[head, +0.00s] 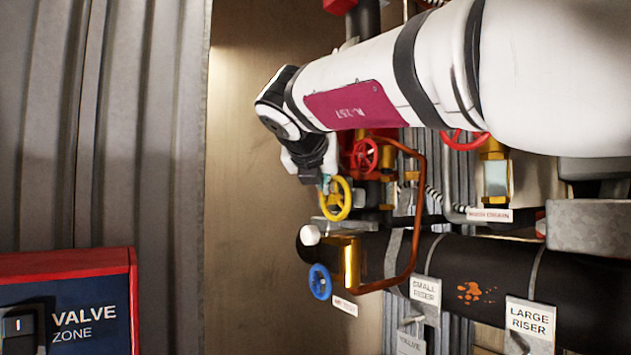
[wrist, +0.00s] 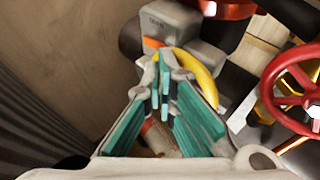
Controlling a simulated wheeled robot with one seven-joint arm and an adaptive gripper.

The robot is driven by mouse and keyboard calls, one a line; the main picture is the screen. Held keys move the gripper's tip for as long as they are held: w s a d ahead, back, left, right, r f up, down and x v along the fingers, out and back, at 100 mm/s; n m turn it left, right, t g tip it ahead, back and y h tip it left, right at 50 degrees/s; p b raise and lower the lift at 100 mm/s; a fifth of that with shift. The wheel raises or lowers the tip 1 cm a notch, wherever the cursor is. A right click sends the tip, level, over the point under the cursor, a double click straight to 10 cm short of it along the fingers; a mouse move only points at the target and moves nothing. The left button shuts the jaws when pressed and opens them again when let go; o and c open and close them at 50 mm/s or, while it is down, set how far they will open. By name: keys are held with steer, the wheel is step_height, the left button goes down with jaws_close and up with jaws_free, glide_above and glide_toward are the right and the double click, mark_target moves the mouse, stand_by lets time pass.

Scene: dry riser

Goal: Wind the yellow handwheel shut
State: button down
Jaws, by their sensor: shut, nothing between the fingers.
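The yellow handwheel (head: 338,198) is on the pipework below my arm in the head view. In the wrist view the yellow handwheel (wrist: 196,76) shows as a curved piece of rim just beyond my fingertips, with the rest hidden behind the fingers. My gripper (wrist: 162,66) is shut with its teal-padded fingertips together at the rim. Whether the tips touch the rim or pass inside it I cannot tell. In the head view my gripper (head: 323,184) points down at the wheel's upper left edge, small and partly dark.
A red handwheel (head: 365,155) is just above right; in the wrist view a red handwheel (wrist: 297,92) is at the right. A blue handwheel (head: 319,282) is below. A copper pipe (head: 421,190) loops at the right. A large black pipe (head: 460,270) runs beneath.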

steer(key=shift+s+d+r+p, duration=0.2)
steer(key=shift+s+d+p, duration=0.25)
steer(key=shift+s, duration=0.15)
steer(key=shift+s+d+r+p, duration=0.15)
steer(key=shift+s+d+p, duration=0.25)
steer(key=shift+s, duration=0.2)
steer(key=shift+s+d+f, duration=0.35)
steer(key=shift+s+f, duration=0.15)
steer(key=shift+f, duration=0.2)
steer(key=shift+a, duration=0.1)
steer(key=s+a, duration=0.2)
steer(key=a, duration=0.1)
steer(key=shift+s+a+p, duration=0.1)
steer(key=shift+s+p, duration=0.05)
steer(key=shift+p, duration=0.2)
